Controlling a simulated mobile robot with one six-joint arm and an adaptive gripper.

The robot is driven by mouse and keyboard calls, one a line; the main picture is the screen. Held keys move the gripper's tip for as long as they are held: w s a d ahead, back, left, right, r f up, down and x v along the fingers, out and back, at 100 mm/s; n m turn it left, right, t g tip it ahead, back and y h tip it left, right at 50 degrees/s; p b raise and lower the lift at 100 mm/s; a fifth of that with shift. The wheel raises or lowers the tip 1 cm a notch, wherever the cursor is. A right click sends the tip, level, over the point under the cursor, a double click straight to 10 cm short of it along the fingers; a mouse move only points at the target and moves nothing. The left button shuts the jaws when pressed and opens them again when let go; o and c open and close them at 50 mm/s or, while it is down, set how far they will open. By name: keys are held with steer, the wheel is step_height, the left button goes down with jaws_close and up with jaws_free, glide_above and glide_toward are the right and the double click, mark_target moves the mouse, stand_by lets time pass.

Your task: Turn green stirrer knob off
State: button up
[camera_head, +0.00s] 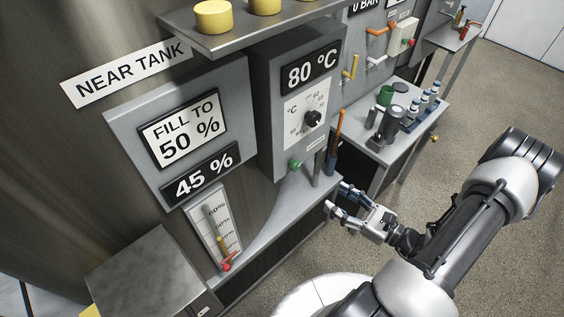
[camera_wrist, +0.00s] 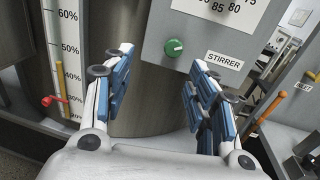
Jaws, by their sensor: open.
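The green stirrer knob (camera_head: 295,163) sits low on the grey control box (camera_head: 264,110), below the black temperature dial (camera_head: 312,118). In the wrist view the green knob (camera_wrist: 174,47) shows a pale pointer line, left of the STIRRER label (camera_wrist: 225,60). My gripper (camera_head: 335,196) is open and empty, in front of the box and to the right of and below the knob in the head view. In the wrist view its two blue-padded fingers (camera_wrist: 157,72) stand wide apart, and the knob shows between and beyond their tips. Nothing touches the knob.
A level gauge (camera_head: 215,227) with a red-handled valve (camera_head: 227,264) stands left of the box. An orange-handled tool (camera_head: 339,127) is beside the box. A side table (camera_head: 377,149) holds a green cup (camera_head: 385,95) and several bottles. The floor on the right is clear.

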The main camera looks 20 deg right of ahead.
steer(key=f+m+t+h, duration=0.1)
steer(key=f+m+h, duration=0.1)
glide_toward(297, 168)
steer(key=x, duration=0.9)
steer(key=shift+p, duration=0.3)
steer(key=shift+c, duration=0.6)
steer(key=c, duration=1)
